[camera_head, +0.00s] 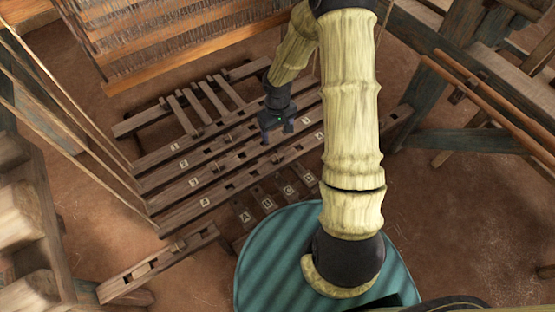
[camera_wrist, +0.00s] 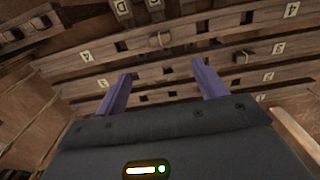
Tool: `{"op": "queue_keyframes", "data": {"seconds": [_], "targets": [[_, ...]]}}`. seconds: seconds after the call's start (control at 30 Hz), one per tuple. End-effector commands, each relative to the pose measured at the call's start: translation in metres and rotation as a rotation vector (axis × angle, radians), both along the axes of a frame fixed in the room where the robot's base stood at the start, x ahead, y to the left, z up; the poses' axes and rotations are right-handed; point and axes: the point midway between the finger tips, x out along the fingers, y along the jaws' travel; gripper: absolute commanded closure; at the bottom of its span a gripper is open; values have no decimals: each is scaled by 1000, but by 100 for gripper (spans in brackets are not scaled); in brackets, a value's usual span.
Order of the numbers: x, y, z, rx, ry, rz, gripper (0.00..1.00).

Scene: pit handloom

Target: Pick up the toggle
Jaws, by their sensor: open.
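Several small wooden pegs or loops that look like toggles sit on the slotted wooden beams. In the wrist view one toggle-like piece (camera_wrist: 160,40) stands beyond my fingertips, near the middle, and another small peg (camera_wrist: 240,57) is to its right. I cannot tell which is the task's toggle. In the head view a similar small piece (camera_head: 178,244) lies on the lower-left beam.
The slotted beams (camera_head: 180,185) carry number tiles, and a row of lettered dark pieces (camera_head: 262,200) lies below them. Loom threads and a wooden bar (camera_head: 190,55) stand behind. Timber frames (camera_head: 490,70) rise at the right. Bare earth floor (camera_head: 85,205) shows at the left.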

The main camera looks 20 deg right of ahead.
Motion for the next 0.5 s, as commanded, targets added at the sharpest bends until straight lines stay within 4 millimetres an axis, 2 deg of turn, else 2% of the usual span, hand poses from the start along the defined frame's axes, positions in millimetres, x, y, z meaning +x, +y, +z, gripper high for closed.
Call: {"op": "queue_keyframes", "data": {"seconds": [0.03,0.1,0.5], "targets": [[-1,0,-14,0,2,1,29],[0,1,-27,0,2,2,29],[0,0,-93,0,1,1,29]]}}
